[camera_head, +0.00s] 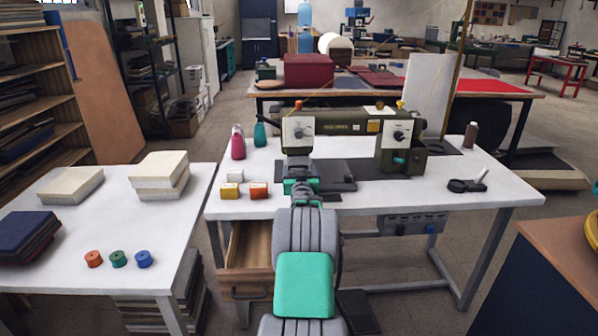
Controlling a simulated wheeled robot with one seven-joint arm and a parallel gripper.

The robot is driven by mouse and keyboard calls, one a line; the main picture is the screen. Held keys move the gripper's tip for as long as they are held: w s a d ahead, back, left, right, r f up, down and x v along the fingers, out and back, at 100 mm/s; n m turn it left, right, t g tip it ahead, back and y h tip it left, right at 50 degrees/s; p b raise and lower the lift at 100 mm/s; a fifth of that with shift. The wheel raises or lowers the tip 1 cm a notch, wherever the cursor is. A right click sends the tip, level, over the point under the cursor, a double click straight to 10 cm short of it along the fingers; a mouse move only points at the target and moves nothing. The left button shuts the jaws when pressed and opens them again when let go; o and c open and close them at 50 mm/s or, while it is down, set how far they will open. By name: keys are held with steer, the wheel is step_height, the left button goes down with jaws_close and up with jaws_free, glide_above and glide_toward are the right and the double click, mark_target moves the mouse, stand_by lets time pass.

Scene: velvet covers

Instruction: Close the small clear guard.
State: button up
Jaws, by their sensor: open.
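The green sewing machine (350,127) stands on the white work table (430,205), with its needle end at the left. I cannot make out the small clear guard; the needle area, low at the machine's left end, is largely hidden by my arm's end. My gripper (300,172) is in front of this left end, close to the machine bed (338,183). It is open, though its fingers are small and hard to tell apart. I cannot tell whether it touches anything.
Yellow (230,190) and orange (259,190) spools lie left of my gripper. A black tool (466,185) lies at right. A wooden drawer (248,250) is open below.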

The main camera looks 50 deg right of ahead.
steer(key=shift+c, duration=0.3)
steer(key=c, duration=1)
steer(key=f+b, duration=0.1)
steer(key=b, duration=0.3)
steer(key=shift+f+t+h, duration=0.25)
steer(key=shift+t+h, duration=0.05)
steer(key=shift+b, duration=0.8)
steer(key=shift+w+r, duration=0.1)
steer(key=shift+r, duration=0.2)
steer(key=o, duration=1.1)
steer(key=shift+d, duration=0.1)
steer(key=shift+c, duration=0.2)
